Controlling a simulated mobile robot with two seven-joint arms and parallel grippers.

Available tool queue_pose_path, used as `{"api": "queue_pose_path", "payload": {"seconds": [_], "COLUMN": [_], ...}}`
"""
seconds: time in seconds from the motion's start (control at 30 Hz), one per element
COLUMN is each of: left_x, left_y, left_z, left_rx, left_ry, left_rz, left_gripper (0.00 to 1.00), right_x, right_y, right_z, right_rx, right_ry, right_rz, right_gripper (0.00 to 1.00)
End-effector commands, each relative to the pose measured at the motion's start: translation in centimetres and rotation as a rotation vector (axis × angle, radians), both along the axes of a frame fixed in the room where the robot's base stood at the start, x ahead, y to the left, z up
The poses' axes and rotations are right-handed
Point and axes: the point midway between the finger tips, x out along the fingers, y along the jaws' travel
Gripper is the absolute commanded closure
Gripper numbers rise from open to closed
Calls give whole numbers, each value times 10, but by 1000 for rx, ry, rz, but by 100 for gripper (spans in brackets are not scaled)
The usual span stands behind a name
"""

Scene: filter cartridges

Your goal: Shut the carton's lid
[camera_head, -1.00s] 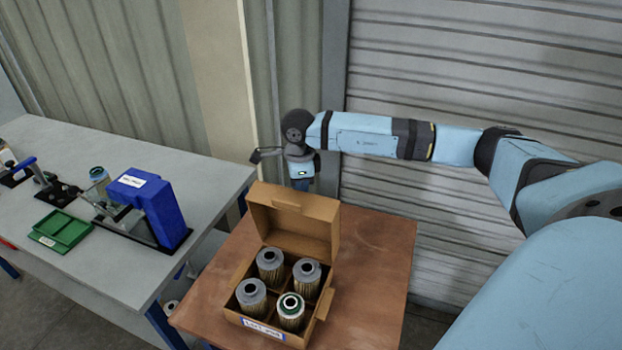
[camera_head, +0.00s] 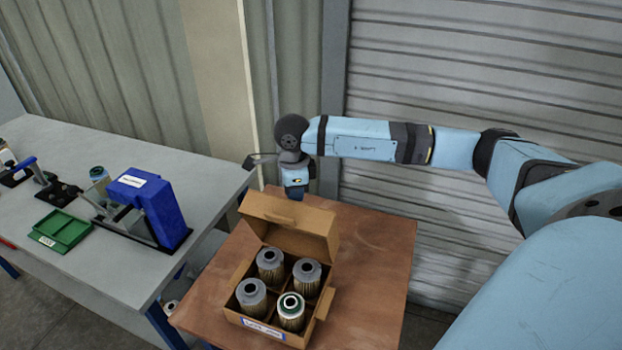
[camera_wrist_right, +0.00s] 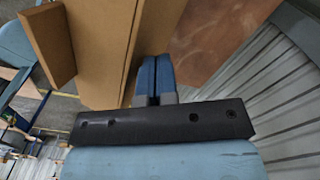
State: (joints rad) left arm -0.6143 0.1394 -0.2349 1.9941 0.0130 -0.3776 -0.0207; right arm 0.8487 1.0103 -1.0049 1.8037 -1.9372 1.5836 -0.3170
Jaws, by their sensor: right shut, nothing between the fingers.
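My right gripper (camera_head: 296,194) is shut and empty behind the lid, pointing down. In the right wrist view its blue fingers (camera_wrist_right: 155,75) are together beside the cardboard lid (camera_wrist_right: 97,50); whether they touch is unclear. My left gripper is not in view.
The small table (camera_head: 375,255) is bare right of the carton. A grey workbench (camera_head: 60,285) at left holds a blue press-like device (camera_head: 155,205) and a green tray (camera_head: 62,232). A ribbed shutter (camera_head: 480,60) stands behind my right arm.

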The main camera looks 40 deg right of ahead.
Motion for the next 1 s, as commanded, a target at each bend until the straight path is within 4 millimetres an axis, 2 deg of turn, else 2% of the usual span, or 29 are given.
{"api": "queue_pose_path", "payload": {"seconds": [0.17,0.27,0.8,0.9,1.0], "left_x": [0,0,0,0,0], "left_y": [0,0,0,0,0], "left_z": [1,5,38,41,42], "left_rx": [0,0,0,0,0], "left_ry": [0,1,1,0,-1], "left_rz": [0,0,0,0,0], "left_gripper": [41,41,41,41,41], "right_x": [-1,0,7,8,8], "right_y": [2,1,-13,-15,-16], "right_z": [2,11,90,100,101], "right_rx": [0,0,0,0,1], "right_ry": [0,-1,-2,0,1], "right_rz": [0,0,-1,-1,0], "right_gripper": [100,100,100,100,100]}}
